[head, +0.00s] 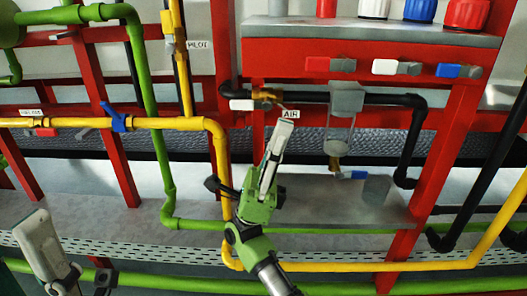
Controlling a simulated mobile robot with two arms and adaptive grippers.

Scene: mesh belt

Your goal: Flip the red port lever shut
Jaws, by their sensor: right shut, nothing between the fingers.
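The red port lever (318,64) is on the red crossbar at the upper right, its handle lying sideways along the bar beside a grey fitting. My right gripper (286,118) is in the middle, pointing up, shut and empty. In the picture its tips are below and left of the red lever, by the AIR label (291,114); they look apart from the lever. My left gripper (42,245) is at the lower left, partly cut off by the frame edge, and its opening cannot be made out.
A white lever (385,67) and a blue lever (448,70) sit along the same bar. A brass valve with a white handle (242,104) and a black pipe (305,97) are close to my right gripper's tips. A clear bowl (340,132) hangs to their right.

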